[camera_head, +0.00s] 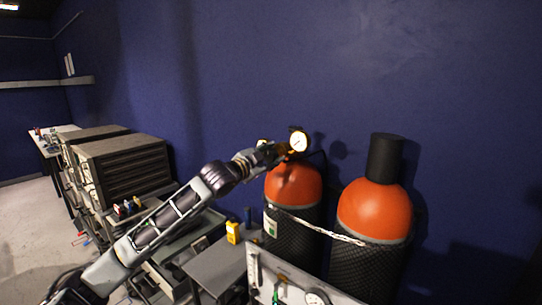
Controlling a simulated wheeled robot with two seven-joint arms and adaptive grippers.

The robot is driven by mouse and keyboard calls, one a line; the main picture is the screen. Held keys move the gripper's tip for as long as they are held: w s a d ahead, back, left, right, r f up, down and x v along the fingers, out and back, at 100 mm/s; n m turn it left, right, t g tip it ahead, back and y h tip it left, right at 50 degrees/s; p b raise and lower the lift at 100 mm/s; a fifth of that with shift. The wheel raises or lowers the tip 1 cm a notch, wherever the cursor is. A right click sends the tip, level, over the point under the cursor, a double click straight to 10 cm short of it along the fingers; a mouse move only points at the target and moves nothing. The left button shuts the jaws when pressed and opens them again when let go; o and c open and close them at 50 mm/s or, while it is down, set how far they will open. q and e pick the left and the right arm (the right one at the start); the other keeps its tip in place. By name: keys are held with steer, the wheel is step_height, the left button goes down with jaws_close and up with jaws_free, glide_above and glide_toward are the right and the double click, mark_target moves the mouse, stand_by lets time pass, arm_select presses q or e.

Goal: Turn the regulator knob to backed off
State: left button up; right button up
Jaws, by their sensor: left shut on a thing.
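The regulator (299,141), with a round white-faced gauge, sits on top of the left gas cylinder (293,184), which has an orange shoulder and a dark mesh body. My left arm reaches in from the lower left. My left gripper (268,152) is at the regulator, just left of the gauge, and is shut on a part there, which I take to be the knob. The knob itself is hidden by the fingers, so its turn position cannot be seen. A second small gauge edge shows behind the gripper. My right gripper is not in view.
A second orange cylinder (375,212) with a black cap (385,158) stands to the right. A chain (317,228) runs across both. A panel with gauges (262,269) stands in front. Grey cabinets (124,166) stand at left, and a blue wall is behind.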

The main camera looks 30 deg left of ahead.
arm_select(q)
steer(key=shift+f, duration=0.15)
steer(key=o, duration=1)
steer(key=shift+s, duration=0.2)
steer(key=shift+s+a, duration=0.15)
steer(key=shift+s, duration=1.8)
steer(key=shift+s+a, duration=0.2)
steer(key=shift+s, duration=1.7)
steer(key=shift+s+a, duration=0.15)
steer(key=shift+s, duration=1.8)
